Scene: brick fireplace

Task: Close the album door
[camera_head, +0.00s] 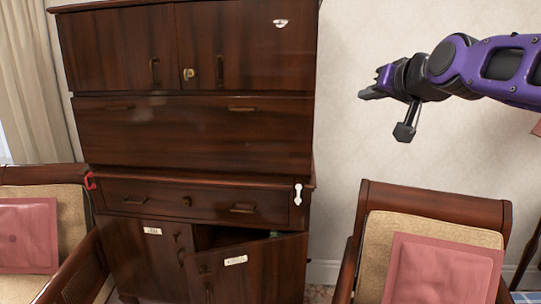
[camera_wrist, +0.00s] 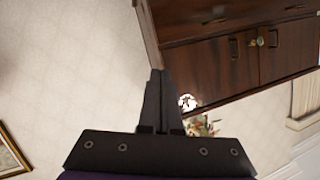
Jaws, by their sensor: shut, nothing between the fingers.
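A dark wooden cabinet (camera_head: 195,130) stands against the wall. Its lower right door (camera_head: 245,270) hangs ajar, with a dark gap along its top and a small white label (camera_head: 235,260) on its front; the lettering is too small to read. The lower left door (camera_head: 150,262) also bears a label and looks shut. My gripper (camera_head: 366,93) is right of the cabinet, high above the ajar door and apart from it. In the wrist view its fingers (camera_wrist: 157,73) are together and empty, and the cabinet (camera_wrist: 215,65) appears upside down; the ajar door is not visible there.
A wooden armchair with a pink cushion (camera_head: 440,270) stands at the lower right, close to the ajar door. Another cushioned armchair (camera_head: 65,210) stands at the left. Bare wall (camera_head: 355,130) lies between cabinet and arm. A small greenish thing (camera_head: 274,234) shows at the door gap.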

